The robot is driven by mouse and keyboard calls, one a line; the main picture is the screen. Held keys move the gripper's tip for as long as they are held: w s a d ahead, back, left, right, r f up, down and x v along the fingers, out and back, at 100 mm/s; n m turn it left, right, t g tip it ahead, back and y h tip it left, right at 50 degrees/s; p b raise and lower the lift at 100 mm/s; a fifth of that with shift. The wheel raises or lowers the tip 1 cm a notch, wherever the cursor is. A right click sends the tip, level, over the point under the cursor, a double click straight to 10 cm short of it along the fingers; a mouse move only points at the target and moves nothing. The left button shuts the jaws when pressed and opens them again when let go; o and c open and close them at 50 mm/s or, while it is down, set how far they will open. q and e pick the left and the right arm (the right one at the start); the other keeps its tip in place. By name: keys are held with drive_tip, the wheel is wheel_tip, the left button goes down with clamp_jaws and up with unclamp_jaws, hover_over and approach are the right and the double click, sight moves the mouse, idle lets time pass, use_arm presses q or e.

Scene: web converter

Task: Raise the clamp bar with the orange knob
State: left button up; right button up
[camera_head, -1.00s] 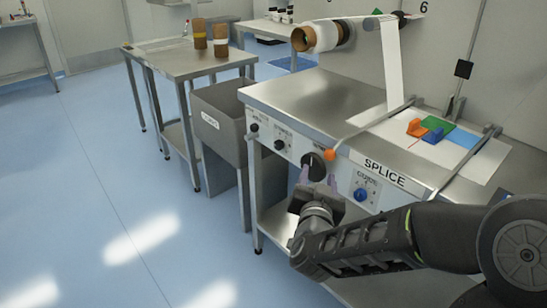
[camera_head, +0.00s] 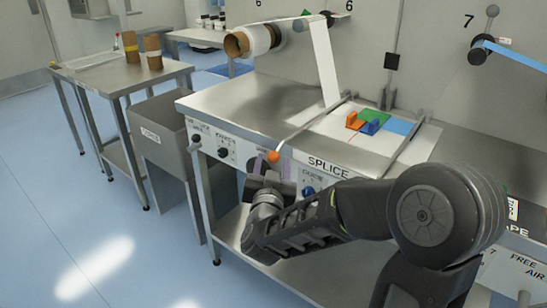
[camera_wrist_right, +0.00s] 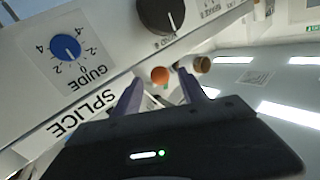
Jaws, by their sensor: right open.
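The orange knob (camera_head: 273,157) sits at the front end of a thin metal clamp bar (camera_head: 314,126). The bar lies low across the splice table (camera_head: 240,100) and overhangs its front edge above the control panel. My right gripper (camera_head: 268,168) is open, its fingertips just below and in front of the knob. In the right wrist view the orange knob (camera_wrist_right: 159,75) appears between the two open fingers (camera_wrist_right: 157,85), beyond their tips. I cannot tell whether they touch it. My left gripper is not in view.
The front panel has dials, including a blue guide dial (camera_head: 308,193). Orange, green and blue blocks (camera_head: 372,120) sit on the splice plate. A second bar (camera_head: 408,143) lies to the right. A grey bin (camera_head: 165,135) stands at the left.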

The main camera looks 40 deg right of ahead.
sight(273, 160)
drive_tip(key=shift+x, duration=1.95)
clamp_jaws()
